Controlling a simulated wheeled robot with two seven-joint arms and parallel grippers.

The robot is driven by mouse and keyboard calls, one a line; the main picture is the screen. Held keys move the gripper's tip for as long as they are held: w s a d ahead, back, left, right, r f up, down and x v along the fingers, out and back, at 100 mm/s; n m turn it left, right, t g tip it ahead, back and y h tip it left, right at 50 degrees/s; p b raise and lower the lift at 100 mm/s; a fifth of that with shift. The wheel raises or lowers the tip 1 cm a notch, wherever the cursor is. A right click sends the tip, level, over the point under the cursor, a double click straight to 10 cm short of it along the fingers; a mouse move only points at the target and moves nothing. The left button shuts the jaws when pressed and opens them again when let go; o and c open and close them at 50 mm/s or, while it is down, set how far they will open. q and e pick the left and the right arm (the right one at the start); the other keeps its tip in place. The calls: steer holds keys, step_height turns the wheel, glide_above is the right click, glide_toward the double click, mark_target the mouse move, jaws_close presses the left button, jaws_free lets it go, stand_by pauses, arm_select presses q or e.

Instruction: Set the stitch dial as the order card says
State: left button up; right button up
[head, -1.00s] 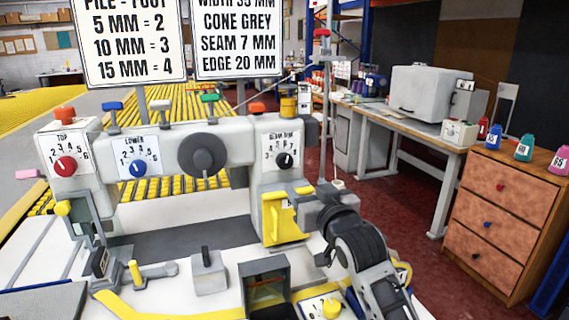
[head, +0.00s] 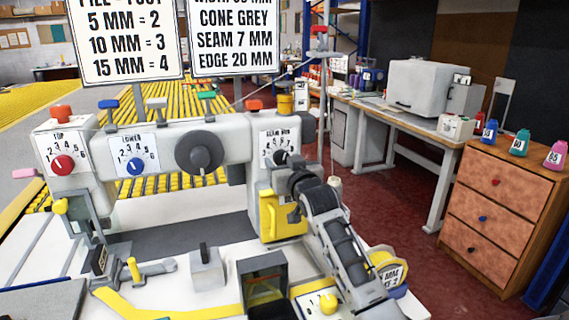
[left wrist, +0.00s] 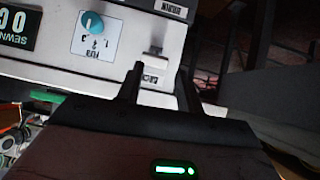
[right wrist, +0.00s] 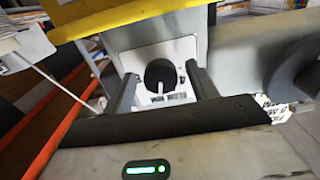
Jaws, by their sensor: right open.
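The order card (head: 237,45) hangs above the machine in the head view, reading CONE GREY, SEAM 7 MM, EDGE 20 MM; its top line is cut off. The black stitch dial (head: 280,157) is on a white numbered face at the machine's right end. My right gripper (head: 289,168) is in front of it, covering part of the dial. In the right wrist view the open fingers stand either side of the black knob (right wrist: 160,74), whose white mark shows; I cannot tell contact. My left gripper (left wrist: 158,90) is open and empty in the left wrist view, near a teal dial (left wrist: 92,22).
The red TOP dial (head: 62,165) and blue LOWER dial (head: 136,166) sit left of a grey handwheel (head: 199,152). A yellow part (head: 283,215) is just below the stitch dial. A second card (head: 125,40) hangs at left. A drawer cabinet (head: 505,215) stands at right.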

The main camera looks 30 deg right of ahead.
steer(key=c, duration=1)
arm_select(q)
steer(key=shift+s+r+p, duration=0.1)
steer(key=shift+s+p, duration=0.05)
steer(key=shift+p, duration=0.15)
arm_select(e)
steer(key=shift+r+m+p, duration=0.1)
steer(key=shift+m+p, duration=0.3)
steer(key=shift+m, duration=0.4)
steer(key=shift+a+m+p, duration=0.1)
steer(key=shift+m+p, duration=0.55)
steer(key=shift+m, duration=0.35)
steer(key=shift+m+p, duration=0.45)
steer(key=shift+m, duration=0.35)
arm_select(q)
steer(key=shift+a+r, duration=0.4)
steer(key=shift+r, duration=0.35)
arm_select(e)
steer(key=shift+m, duration=0.4)
arm_select(q)
steer(key=shift+f, duration=0.1)
steer(key=shift+s+f, duration=0.1)
steer(key=shift+s, duration=0.05)
arm_select(e)
steer(key=o, duration=1)
